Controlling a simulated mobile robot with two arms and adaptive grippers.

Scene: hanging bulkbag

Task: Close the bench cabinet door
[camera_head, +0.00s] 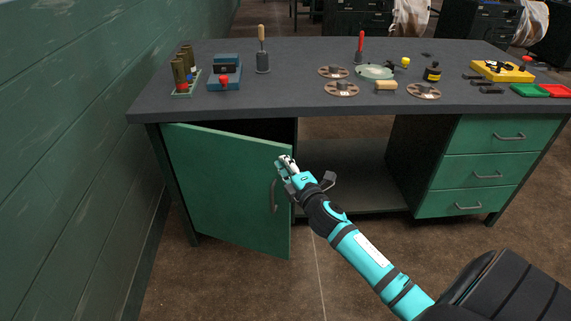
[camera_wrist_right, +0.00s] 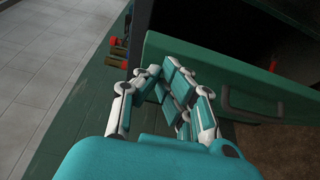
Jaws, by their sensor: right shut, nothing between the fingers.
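The green bench cabinet door (camera_head: 225,190) hangs at the left side of the workbench and stands partly open, its free edge swung out toward me. A dark gap shows above it under the benchtop. Its grey handle (camera_head: 273,195) is near the free edge. My right gripper (camera_head: 287,164) is shut and empty at the door's upper free corner; I cannot tell whether it touches. In the right wrist view the shut fingers (camera_wrist_right: 178,88) are beside the door panel (camera_wrist_right: 215,68), with the handle (camera_wrist_right: 252,106) to their right. My left gripper is not in view.
The workbench top (camera_head: 300,95) carries discs, tools and trays. A drawer unit (camera_head: 485,165) stands at the right, with an open shelf (camera_head: 350,175) between. A green wall (camera_head: 70,130) runs close along the left. Floor in front of the door is clear.

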